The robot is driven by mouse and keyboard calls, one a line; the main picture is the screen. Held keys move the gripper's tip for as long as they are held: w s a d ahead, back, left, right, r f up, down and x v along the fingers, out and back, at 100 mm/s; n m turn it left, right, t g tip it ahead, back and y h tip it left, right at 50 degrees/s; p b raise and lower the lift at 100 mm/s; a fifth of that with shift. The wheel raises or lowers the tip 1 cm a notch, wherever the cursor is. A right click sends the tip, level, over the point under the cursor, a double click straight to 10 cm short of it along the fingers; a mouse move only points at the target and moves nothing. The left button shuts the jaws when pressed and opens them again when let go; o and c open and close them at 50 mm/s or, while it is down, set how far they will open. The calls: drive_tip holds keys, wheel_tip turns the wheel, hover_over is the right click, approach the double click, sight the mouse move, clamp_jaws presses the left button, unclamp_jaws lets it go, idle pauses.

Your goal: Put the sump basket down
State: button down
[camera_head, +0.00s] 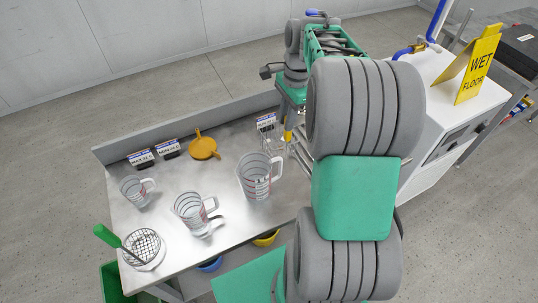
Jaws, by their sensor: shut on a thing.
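My gripper (288,135) points down over the right part of the steel bench (230,225), partly hidden behind my arm. It is shut on a thin wire-like thing, which looks like the sump basket (302,152). Only part of the basket shows, just right of the large measuring jug (254,176); my arm covers the rest. I cannot tell whether the basket touches the bench top.
A white cabinet (470,115) with a yellow wet-floor sign (478,68) stands right. Bare steel shows mid-bench.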

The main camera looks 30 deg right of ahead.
sight(285, 140)
wheel_tip(285, 140, down, 8)
drive_tip(key=shift+p, duration=0.35)
drive_tip(key=c, duration=1.3)
unclamp_jaws()
drive_tip(key=shift+n, duration=0.3)
drive_tip(key=r, duration=1.2)
drive_tip(key=shift+d+r, duration=0.25)
drive_tip(key=shift+d, duration=0.05)
drive_tip(key=s+a+n+t, duration=0.2)
drive_tip(key=s+a+n, duration=0.3)
drive_tip(key=a+n, duration=0.3)
drive_tip(key=s+a+n+t+h, duration=0.1)
drive_tip(key=s+a+n, duration=0.4)
drive_tip(key=a+n, duration=0.4)
drive_tip(key=shift+s+f+n+t, duration=0.3)
drive_tip(key=shift+s+f+t, duration=0.05)
drive_tip(key=shift+s+t, duration=0.05)
drive_tip(key=shift+c, duration=0.5)
